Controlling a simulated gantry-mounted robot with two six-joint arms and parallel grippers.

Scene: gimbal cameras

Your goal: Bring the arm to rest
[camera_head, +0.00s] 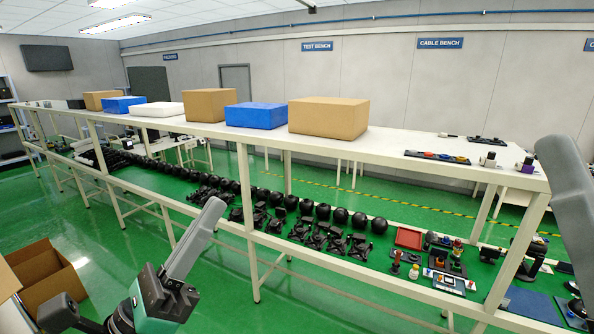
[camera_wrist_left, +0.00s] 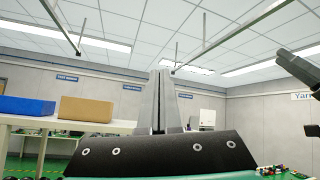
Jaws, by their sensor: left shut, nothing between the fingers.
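My left gripper (camera_head: 210,208) shows at the lower left of the head view. Its long grey fingers point up and to the right, in front of the lower shelf as seen from the head. In the left wrist view the left gripper's fingers (camera_wrist_left: 160,76) stand upright side by side, shut and with nothing between them. They point toward the ceiling and far wall. A grey part of my right arm (camera_head: 568,185) enters at the right edge of the head view. Whether its gripper is open or shut does not show.
A long white bench (camera_head: 405,140) carries brown boxes (camera_head: 330,117), blue boxes (camera_head: 256,115) and small parts. Several black gimbal cameras (camera_head: 330,238) fill its lower shelf. An open cardboard box (camera_head: 45,285) stands at the lower left. Green floor (camera_head: 110,235) shows between them.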

